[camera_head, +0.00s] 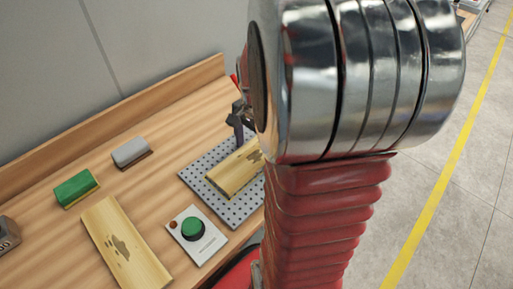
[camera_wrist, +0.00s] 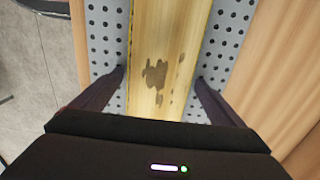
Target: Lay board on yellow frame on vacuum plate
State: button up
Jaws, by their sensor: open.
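A wooden board (camera_head: 238,172) with dark stains lies on the grey perforated vacuum plate (camera_head: 215,208). In the wrist view the board (camera_wrist: 158,40) runs lengthwise across the plate (camera_wrist: 107,32). My gripper (camera_wrist: 160,82) is open, with one finger on each side of the board and a gap on both sides. In the head view my gripper (camera_head: 239,118) is by the far end of the plate, partly hidden by my arm. A second, larger stained board (camera_head: 122,245) lies on the bench. I cannot make out a separate yellow frame.
A panel with a green button (camera_head: 192,229) sits in front of the plate. A green block with a yellow base (camera_head: 76,188), a grey block (camera_head: 132,151) and a dark device (camera_head: 8,234) stand farther left. A raised ledge (camera_head: 120,118) borders the bench at the wall.

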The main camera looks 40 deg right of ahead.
aim_at(255, 153)
notch_tip(255, 153, up, 12)
dwell(0.6)
dwell(0.4)
jog(key=s+a+n+t, duration=0.2)
jog(key=a+n, duration=0.6)
jog(key=a, duration=0.3)
jog(key=s+a+r+n+t, duration=0.1)
jog(key=s+a+n+t, duration=0.1)
jog(key=a+n, duration=0.7)
jog(key=a+t, duration=0.1)
jog(key=a, duration=0.1)
jog(key=shift+a+r+n+t, duration=0.2)
jog(key=shift+a+n+t, duration=0.1)
jog(key=shift+a, duration=0.1)
jog(key=shift+c, duration=0.6)
